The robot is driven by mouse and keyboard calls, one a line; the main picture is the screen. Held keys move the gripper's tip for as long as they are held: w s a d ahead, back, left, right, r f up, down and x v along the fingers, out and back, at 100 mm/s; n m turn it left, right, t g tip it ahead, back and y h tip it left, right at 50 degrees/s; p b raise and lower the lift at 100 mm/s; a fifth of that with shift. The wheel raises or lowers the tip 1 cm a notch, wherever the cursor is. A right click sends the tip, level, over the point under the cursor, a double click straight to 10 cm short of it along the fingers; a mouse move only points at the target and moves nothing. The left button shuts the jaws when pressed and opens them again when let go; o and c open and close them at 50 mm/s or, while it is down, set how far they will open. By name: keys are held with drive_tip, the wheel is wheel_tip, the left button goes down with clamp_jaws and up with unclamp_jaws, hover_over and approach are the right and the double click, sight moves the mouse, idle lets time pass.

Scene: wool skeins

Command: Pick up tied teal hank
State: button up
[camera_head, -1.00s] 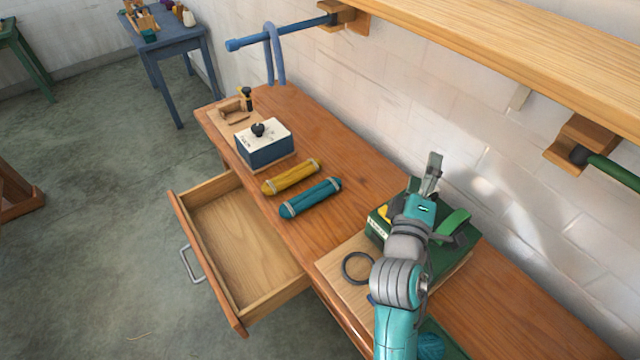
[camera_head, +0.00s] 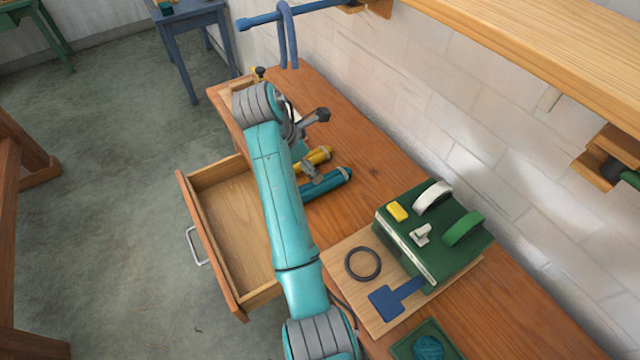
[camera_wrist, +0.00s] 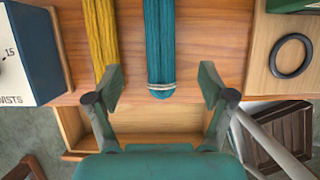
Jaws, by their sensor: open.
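The teal hank (camera_head: 332,183) lies on the wooden bench beside a mustard-yellow hank (camera_head: 319,157), with my arm covering part of both in the head view. In the wrist view the teal hank (camera_wrist: 160,45) runs up the picture, and its pale tie shows at the near end. My gripper (camera_wrist: 161,86) is open and empty. Its two fingers stand apart on either side of the teal hank's tied end; the left finger overlaps the lower end of the yellow hank (camera_wrist: 101,35) in the picture. I cannot tell the height of the fingertips above the bench.
An open drawer (camera_head: 238,308) juts from the bench front beneath my arm. A blue-and-white box (camera_wrist: 25,55) stands left of the hanks. To the right are a wooden board with a black ring (camera_head: 363,263) and a green box (camera_head: 440,235). A shelf (camera_head: 540,50) overhangs the back.

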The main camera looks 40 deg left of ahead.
sight(320, 186)
drive_tip(key=x, duration=1)
drive_tip(key=shift+f, duration=0.35)
drive_tip(key=c, duration=1.3)
